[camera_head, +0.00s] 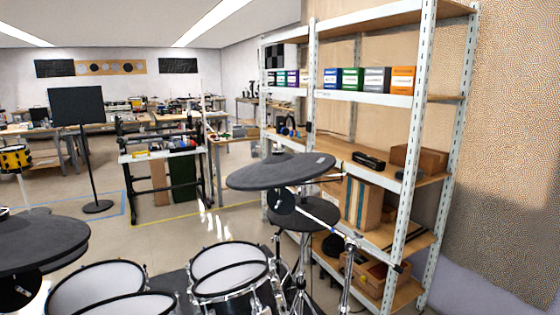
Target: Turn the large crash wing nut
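A large dark crash-style cymbal pad (250,177) stands on a stand in the middle of the head view, slightly tilted. A small dark wing nut or knob (278,157) shows on its top centre, too small to make out its shape. I cannot tell which of the two is the large crash. Neither of my grippers is in view.
White mesh drum pads (228,266) (95,287) stand low in front. A smaller round dark pad (303,216) sits below the middle cymbal. A metal shelf rack (420,100) stands close behind on the right. Open floor (150,236) lies beyond the drums.

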